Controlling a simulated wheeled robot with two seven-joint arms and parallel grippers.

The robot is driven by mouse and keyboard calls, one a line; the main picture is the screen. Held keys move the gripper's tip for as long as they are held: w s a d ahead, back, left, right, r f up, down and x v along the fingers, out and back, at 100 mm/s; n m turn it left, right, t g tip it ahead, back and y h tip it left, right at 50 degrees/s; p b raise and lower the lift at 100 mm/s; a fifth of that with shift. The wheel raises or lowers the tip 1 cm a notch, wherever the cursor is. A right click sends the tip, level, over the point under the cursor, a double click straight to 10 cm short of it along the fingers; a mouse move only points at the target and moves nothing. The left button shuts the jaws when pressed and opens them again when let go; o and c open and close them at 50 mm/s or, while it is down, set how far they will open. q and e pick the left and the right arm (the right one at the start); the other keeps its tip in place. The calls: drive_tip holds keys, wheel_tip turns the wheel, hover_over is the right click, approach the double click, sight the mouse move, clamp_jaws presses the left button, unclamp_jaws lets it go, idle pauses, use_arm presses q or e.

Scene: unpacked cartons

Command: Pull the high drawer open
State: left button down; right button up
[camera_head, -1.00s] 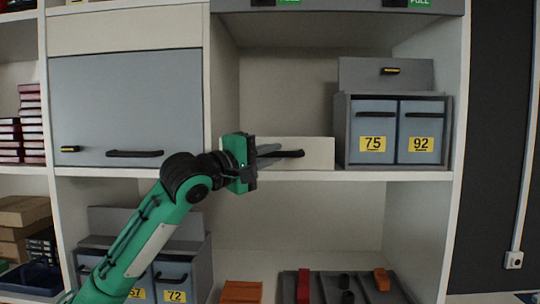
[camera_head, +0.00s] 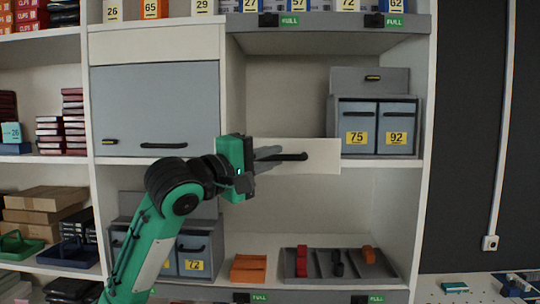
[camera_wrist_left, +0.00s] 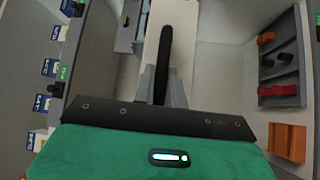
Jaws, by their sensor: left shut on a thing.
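The high drawer has a plain cream front (camera_head: 325,160) in the middle shelf bay, with a black bar handle (camera_head: 290,157). The front stands forward of the shelf edge and overlaps the grey box beside it, so the drawer is partly out. My left gripper (camera_head: 268,155) comes from the left and is shut on the handle's left part. In the left wrist view, the grey fingers (camera_wrist_left: 160,85) close around the near end of the handle (camera_wrist_left: 163,50), over the pale drawer front (camera_wrist_left: 183,25). The drawer's inside is hidden. My right gripper is not in view.
Grey boxes labelled 75 and 92 (camera_head: 378,126) stand right of the drawer. A grey closed cabinet door (camera_head: 155,105) is to the left. Below, a grey tray (camera_head: 320,265) holds red, black and orange things beside an orange bin (camera_head: 248,268). Dark wall lies right.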

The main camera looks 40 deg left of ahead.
use_arm(q)
drive_tip(key=shift+s+d, duration=0.3)
drive_tip(key=shift+s, duration=0.1)
drive_tip(key=shift+s+d, duration=0.25)
drive_tip(key=shift+s, duration=0.15)
drive_tip(key=c, duration=1.7)
unclamp_jaws()
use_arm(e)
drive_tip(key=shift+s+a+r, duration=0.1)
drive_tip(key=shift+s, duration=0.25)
